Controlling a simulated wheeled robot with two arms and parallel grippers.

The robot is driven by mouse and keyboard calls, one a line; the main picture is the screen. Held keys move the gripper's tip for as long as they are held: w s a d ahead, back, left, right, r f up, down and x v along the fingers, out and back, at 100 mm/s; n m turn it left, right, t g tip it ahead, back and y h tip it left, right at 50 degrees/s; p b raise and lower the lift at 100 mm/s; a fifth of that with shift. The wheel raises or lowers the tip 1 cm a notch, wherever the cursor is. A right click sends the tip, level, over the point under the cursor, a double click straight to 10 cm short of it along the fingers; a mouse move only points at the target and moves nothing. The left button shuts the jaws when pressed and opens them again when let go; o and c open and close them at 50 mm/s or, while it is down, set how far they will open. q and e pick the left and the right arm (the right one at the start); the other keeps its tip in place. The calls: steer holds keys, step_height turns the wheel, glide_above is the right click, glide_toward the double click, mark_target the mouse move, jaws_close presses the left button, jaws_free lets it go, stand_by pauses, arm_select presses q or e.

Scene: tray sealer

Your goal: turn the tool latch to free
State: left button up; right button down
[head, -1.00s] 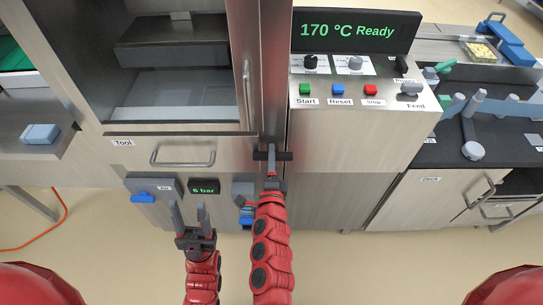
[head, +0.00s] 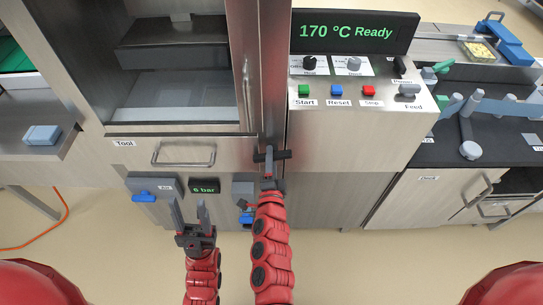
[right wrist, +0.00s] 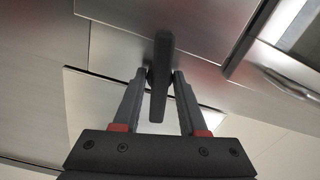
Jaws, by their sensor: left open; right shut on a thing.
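The tool latch (head: 282,155) is a dark bar on the front of the machine, right of the Tool drawer. It lies roughly crosswise in the head view, tilted slightly. My right gripper (head: 269,158) reaches up to it and is shut on it. In the right wrist view the latch (right wrist: 160,75) stands as a dark bar between the two grey fingertips, with the gripper (right wrist: 158,80) around it. My left gripper (head: 189,208) is open and empty, low in front of the machine, below the drawer.
The Tool drawer (head: 184,145) has a bar handle. Below it are a blue air valve (head: 143,197) and a 6 bar display (head: 204,187). Another blue-handled part (head: 246,218) sits close to my right forearm. The control panel (head: 350,125) stands to the right.

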steer(key=n+p, duration=0.2)
steer(key=n, duration=0.2)
steer(key=shift+n, duration=0.3)
steer(key=n+p, duration=0.1)
steer(key=n, duration=0.2)
steer(key=shift+n, duration=0.4)
steer(key=n+p, duration=0.1)
steer(key=n, duration=0.2)
steer(key=shift+f, duration=0.15)
steer(key=shift+d+n, duration=0.1)
steer(key=shift+n, duration=1.8)
steer(key=c, duration=0.7)
jaws_free()
steer(key=shift+p, duration=0.35)
